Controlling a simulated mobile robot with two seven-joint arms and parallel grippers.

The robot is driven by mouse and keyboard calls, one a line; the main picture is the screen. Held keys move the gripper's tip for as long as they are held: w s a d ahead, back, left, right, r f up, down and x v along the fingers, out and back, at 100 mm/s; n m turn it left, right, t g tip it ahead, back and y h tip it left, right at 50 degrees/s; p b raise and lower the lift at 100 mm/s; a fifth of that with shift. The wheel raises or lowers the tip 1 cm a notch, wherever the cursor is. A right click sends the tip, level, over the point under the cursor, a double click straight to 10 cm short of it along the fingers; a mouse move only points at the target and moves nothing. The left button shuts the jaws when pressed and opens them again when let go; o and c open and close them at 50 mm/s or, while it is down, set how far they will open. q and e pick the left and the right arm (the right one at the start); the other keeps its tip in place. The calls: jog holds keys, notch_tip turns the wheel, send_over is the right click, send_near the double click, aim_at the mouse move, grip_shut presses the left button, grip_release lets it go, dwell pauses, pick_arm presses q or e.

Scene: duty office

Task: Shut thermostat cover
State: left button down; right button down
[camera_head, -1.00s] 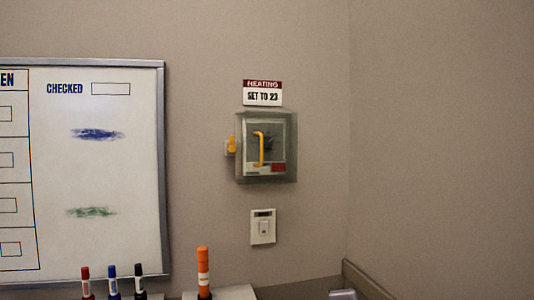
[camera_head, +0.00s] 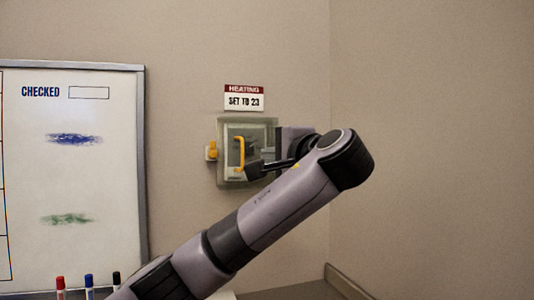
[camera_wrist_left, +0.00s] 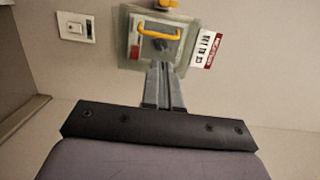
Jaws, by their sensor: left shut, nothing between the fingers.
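The thermostat cover (camera_head: 232,127) is a clear greenish box on the wall with an upright yellow handle (camera_head: 241,155) on its front. A yellow latch piece (camera_head: 212,151) sits at its left edge. I cannot tell whether the cover is fully shut. My left gripper (camera_head: 252,169) is in front of the cover's lower right part and hides some of it. In the left wrist view, its closed, empty fingers (camera_wrist_left: 161,66) point at the cover (camera_wrist_left: 134,52), at the edge away from the latch (camera_wrist_left: 168,4). Contact is unclear. My right gripper is out of view.
A red and white heating sign (camera_head: 244,97) is above the cover. A light switch (camera_wrist_left: 76,27) shows in the left wrist view. A whiteboard (camera_head: 100,175) hangs at the left, with several markers (camera_head: 89,286) below it. The wall at the right is clear.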

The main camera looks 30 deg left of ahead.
aim_at(242, 155)
pick_arm(q)
jog(key=p+x, duration=0.3)
jog(key=x, duration=0.8)
jog(key=shift+w+a, duration=0.1)
jog(key=shift+a, duration=0.05)
jog(key=shift+w+a+p, duration=0.3)
jog(key=shift+a+p, duration=0.05)
jog(key=shift+a, duration=0.05)
jog(key=shift+f, duration=0.15)
